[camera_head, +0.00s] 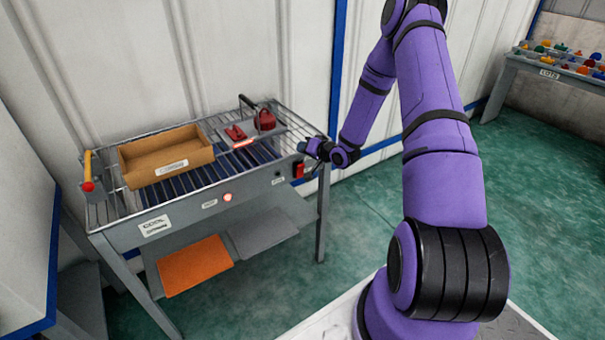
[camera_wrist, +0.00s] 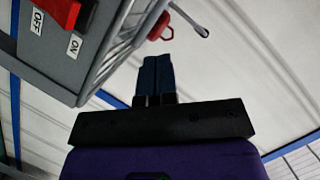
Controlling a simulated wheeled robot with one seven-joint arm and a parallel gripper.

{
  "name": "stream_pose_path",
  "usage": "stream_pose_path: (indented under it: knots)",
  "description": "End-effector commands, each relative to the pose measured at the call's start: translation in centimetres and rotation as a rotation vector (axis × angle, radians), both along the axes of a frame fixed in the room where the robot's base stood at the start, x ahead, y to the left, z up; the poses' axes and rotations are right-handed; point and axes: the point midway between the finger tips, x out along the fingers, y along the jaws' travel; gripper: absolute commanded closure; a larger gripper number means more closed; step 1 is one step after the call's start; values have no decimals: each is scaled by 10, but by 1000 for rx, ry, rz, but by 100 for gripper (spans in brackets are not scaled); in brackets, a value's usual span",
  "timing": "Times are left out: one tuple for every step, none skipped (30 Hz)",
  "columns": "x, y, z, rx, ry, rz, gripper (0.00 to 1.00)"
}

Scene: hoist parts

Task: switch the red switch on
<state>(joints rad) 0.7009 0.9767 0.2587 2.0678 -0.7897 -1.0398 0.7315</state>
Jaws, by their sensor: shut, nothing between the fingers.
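The red switch (camera_head: 298,169) sits on the grey front panel of the rack table, near its right end. In the wrist view the red switch (camera_wrist: 55,9) is cut off by the top edge at upper left, with OFF and ON labels beside it. I cannot tell which way it is set. My gripper (camera_head: 308,148) is just above and to the right of the switch at the table's right corner. In the wrist view my gripper (camera_wrist: 155,60) has its dark fingers together and empty, apart from the switch.
A brown open box (camera_head: 165,156), a yellow-handled lever (camera_head: 88,170) and red parts (camera_head: 264,120) are on the wire rack (camera_head: 110,205). Orange (camera_head: 195,265) and grey plates are below.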

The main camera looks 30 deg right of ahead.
Motion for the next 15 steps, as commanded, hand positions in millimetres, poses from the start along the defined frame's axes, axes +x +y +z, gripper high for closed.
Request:
stream_pose_path:
  knots:
    - [-4,-2,-14,40,-14,-8,100]
    - [-5,-3,-19,63,-26,-11,100]
    - [-7,-4,-27,96,-42,-16,100]
    - [-9,-4,-33,119,-55,-20,100]
    - [-11,-4,-39,143,-68,-23,100]
    - [-14,-5,-46,176,-84,-29,100]
    - [-17,-6,-52,201,-97,-34,100]
    - [-19,-6,-57,225,-111,-39,100]
    - [-23,-7,-64,258,-129,-45,100]
    - [-26,-7,-70,283,-141,-51,100]
    - [-28,-8,-75,308,-155,-56,100]
    - [-32,-8,-82,341,-174,-62,100]
    - [-36,-8,-87,368,-189,-69,100]
    - [-39,-9,-92,393,-204,-76,100]
    - [-43,-8,-99,426,-223,-83,100]
